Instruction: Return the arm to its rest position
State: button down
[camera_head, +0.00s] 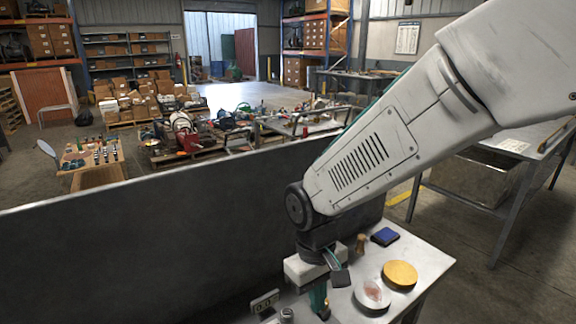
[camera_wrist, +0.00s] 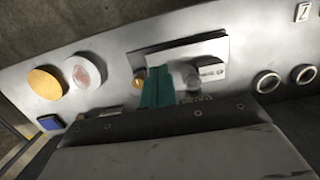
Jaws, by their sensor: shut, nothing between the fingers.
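My arm reaches down from the upper right of the head view, bent over a light grey table (camera_head: 428,262). My gripper (camera_head: 319,300) hangs at its end, pointing down over the table's near left part. In the wrist view the gripper (camera_wrist: 157,92) shows as teal fingers side by side, shut, with nothing seen between them. A pale plate with a grey block lies beyond the fingertips there. Whether the fingertips touch it I cannot tell.
A yellow disc (camera_head: 400,274), a pale disc with a reddish mark (camera_head: 372,294) and a blue box (camera_head: 385,236) lie close right of the gripper. A dark upright panel (camera_head: 150,250) stands to the left. Two rings (camera_wrist: 266,81) lie at right in the wrist view.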

jog(key=s+d+r+m+t, duration=0.1)
jog(key=s+d+r+m, duration=0.2)
jog(key=s+d+r, duration=0.4)
jog(key=s+d+r+m+t, duration=0.1)
jog(key=s+d+r+m, duration=0.2)
jog(key=s+d+r, duration=0.4)
jog(key=shift+s+d+r+m+t+y, duration=0.3)
jog(key=shift+s+d+r+y, duration=0.15)
jog(key=shift+d, duration=2.9)
